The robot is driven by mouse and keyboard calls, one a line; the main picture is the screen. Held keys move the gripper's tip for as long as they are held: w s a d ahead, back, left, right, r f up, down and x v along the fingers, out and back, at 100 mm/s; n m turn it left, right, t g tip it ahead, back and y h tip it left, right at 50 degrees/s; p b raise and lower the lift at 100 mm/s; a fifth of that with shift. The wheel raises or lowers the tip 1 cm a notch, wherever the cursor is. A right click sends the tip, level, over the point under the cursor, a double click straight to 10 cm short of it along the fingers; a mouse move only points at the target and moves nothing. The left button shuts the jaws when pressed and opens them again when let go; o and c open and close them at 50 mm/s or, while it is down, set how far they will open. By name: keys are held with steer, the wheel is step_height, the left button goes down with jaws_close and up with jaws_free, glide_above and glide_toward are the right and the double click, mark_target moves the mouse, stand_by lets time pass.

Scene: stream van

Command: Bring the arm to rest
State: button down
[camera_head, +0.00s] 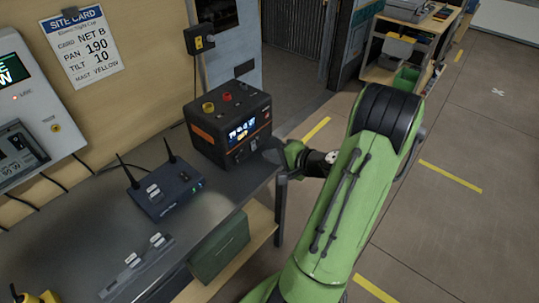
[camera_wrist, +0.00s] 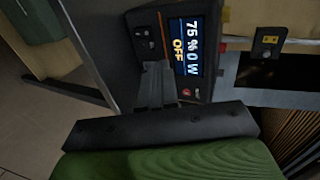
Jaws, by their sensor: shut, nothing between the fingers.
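My green arm (camera_head: 345,190) reaches from the bottom of the head view up and over to the bench. My gripper (camera_wrist: 158,84) shows in the wrist view with its fingers shut and nothing between them. It points at the front of a black and orange power unit (camera_head: 232,124). In the wrist view the unit's screen (camera_wrist: 187,47) reads "75 % 0 W" and "OFF". The fingertips overlap the unit's front in that view; I cannot tell whether they touch it. In the head view the fingertips are partly hidden at the unit's right side.
A grey bench (camera_head: 215,205) carries a blue router (camera_head: 165,190) with two antennas and a strip with switches (camera_head: 137,268). A green box (camera_head: 220,247) sits on the shelf below. A cart (camera_head: 405,50) stands at the back right. The floor (camera_head: 480,150) on the right is open.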

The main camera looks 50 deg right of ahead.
stand_by(0.3)
steer(key=w+a+r+n+g+y+p, duration=0.1)
steer(key=a+r+n+g, duration=0.3)
steer(key=a, duration=0.5)
steer(key=w+a+r+n+g+y+p, duration=0.1)
steer(key=a+r+n+g+y, duration=0.15)
steer(key=a+n, duration=0.55)
steer(key=s+a+r+n+h+p, duration=0.1)
steer(key=s+a+r+n+h, duration=0.1)
steer(key=s+a+r, duration=0.2)
steer(key=s+a+r+n+h, duration=0.2)
steer(key=s+a+r, duration=0.3)
steer(key=s, duration=0.6)
steer(key=shift+a+r+n+g+p, duration=0.3)
steer(key=shift+a+n+g+p, duration=0.2)
steer(key=shift+n, duration=0.3)
steer(key=c, duration=1.8)
jaws_free()
steer(key=shift+a, duration=0.1)
steer(key=shift+c, duration=0.2)
